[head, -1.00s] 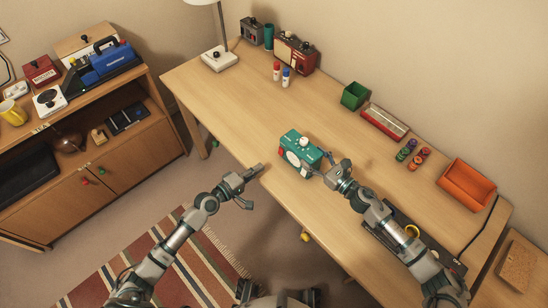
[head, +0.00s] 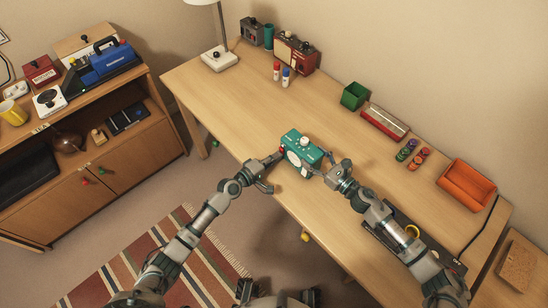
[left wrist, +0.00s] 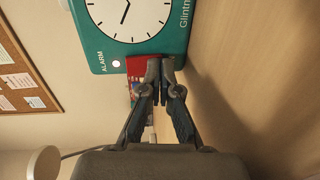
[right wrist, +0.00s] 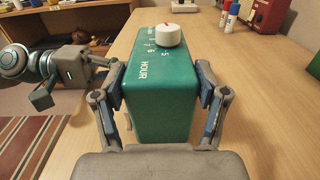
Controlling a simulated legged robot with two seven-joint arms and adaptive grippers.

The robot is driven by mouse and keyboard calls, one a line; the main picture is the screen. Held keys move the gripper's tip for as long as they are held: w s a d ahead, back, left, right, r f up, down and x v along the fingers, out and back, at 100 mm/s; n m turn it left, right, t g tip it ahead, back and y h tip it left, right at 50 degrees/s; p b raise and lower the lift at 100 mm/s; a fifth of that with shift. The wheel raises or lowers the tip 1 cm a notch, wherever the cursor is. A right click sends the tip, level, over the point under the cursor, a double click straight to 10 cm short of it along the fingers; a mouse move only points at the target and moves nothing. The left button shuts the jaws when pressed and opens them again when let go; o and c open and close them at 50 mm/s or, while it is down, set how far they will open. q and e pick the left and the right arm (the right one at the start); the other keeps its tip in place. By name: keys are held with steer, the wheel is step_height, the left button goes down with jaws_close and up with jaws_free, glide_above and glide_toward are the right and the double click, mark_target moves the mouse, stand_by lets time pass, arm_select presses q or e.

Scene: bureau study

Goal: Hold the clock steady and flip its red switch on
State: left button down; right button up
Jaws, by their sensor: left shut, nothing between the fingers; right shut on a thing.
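The teal clock (head: 301,150) stands on the desk, with a white dial knob on top and a white face towards the front. My right gripper (head: 322,167) is shut on its right end; in the right wrist view (right wrist: 161,90) its fingers lie on both sides of the clock. The red switch (left wrist: 136,65) shows at the clock's left end, beside a small pale lamp marked ALARM (left wrist: 116,63). My left gripper (left wrist: 160,65) is shut and empty, its tips right at the red switch. I cannot tell whether they touch it, or the switch's position.
Red and blue markers (head: 281,74), a lamp base (head: 219,58) and a red radio (head: 294,54) stand farther back. A green box (head: 355,96) and an orange tray (head: 466,185) are to the right. The desk left of the clock is clear.

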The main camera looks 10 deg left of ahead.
arm_select(q)
steer(key=s+a+f, duration=0.1)
steer(key=s+a, duration=0.8)
steer(key=s, duration=0.1)
steer(key=shift+s+f, duration=0.3)
steer(key=shift+f, duration=0.1)
arm_select(e)
steer(key=shift+s+a, duration=0.1)
steer(key=o, duration=1.6)
steer(key=shift+c, duration=0.2)
